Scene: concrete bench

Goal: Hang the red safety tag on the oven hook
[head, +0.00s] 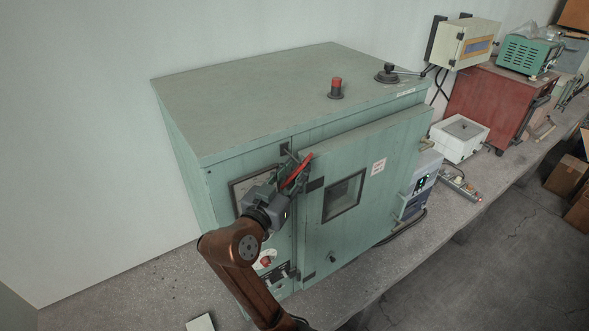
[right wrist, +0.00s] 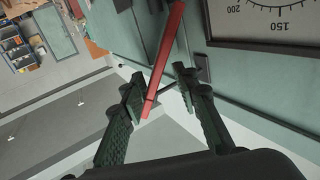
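The red safety tag (head: 297,171) is a thin red strip at the upper left of the green oven's front (head: 345,243), tilted in the head view. My right gripper (head: 287,181) is at its lower end. In the right wrist view the tag (right wrist: 165,55) passes between the two finger pads (right wrist: 160,87), with a gap visible beside it, so the fingers look open. A thin dark rod (right wrist: 170,88), apparently the oven hook, runs from a dark mount behind the right finger toward the tag. Whether the tag's hole is around it I cannot tell. My left gripper is out of view.
A dial gauge (right wrist: 275,18) is close to my right gripper. A red button (head: 336,87) and a black lever device (head: 387,73) stand on the oven top. A white box (head: 461,138) and a red cabinet (head: 487,108) are farther right along the bench.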

